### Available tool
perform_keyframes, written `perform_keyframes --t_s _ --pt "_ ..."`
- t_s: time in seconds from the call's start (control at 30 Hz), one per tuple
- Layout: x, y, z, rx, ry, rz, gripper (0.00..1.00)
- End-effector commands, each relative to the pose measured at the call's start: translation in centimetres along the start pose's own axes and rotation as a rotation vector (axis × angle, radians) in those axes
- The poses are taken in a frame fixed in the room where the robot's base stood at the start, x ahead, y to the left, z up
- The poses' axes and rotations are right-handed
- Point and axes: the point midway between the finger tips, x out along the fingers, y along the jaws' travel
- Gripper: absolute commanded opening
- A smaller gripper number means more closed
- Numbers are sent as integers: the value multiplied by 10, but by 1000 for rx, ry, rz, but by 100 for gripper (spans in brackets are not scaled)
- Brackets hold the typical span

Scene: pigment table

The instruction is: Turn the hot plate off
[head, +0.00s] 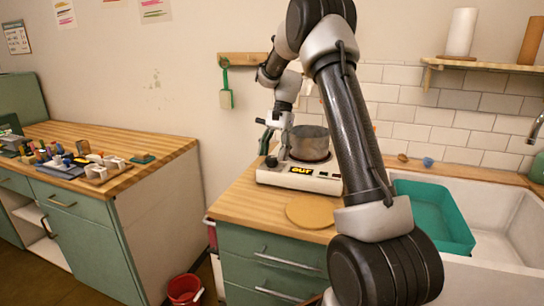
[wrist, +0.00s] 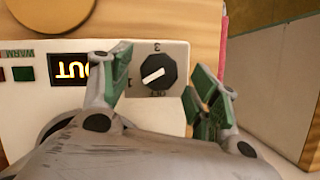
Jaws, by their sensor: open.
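The white hot plate (head: 288,175) stands on the wooden counter with a metal pot (head: 308,136) on it. Its lit display (head: 301,171) shows yellow letters that seem to read OUT. In the wrist view the black knob (wrist: 158,72) sits on a grey dial panel marked 3, 1 and OFF. The knob's white mark points left, close to the 1. My gripper (wrist: 161,62) is open above the panel, with one green-padded finger on each side of the knob. Gaps show between the fingers and the knob. In the head view my gripper (head: 266,138) is at the hot plate's left end.
A round wooden board (head: 311,212) lies in front of the hot plate. A teal basin (head: 432,213) sits in the sink at the right. The counter's left edge is close to the hot plate. A red bucket (head: 185,289) stands on the floor.

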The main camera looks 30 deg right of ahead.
Motion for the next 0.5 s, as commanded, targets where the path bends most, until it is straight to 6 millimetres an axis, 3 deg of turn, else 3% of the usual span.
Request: perform_keyframes --t_s 0.13,0.4,0.5 --pt "11 0 0 0 0 0 61" --pt "13 0 0 0 1 0 61" --pt "13 0 0 0 1 0 43"
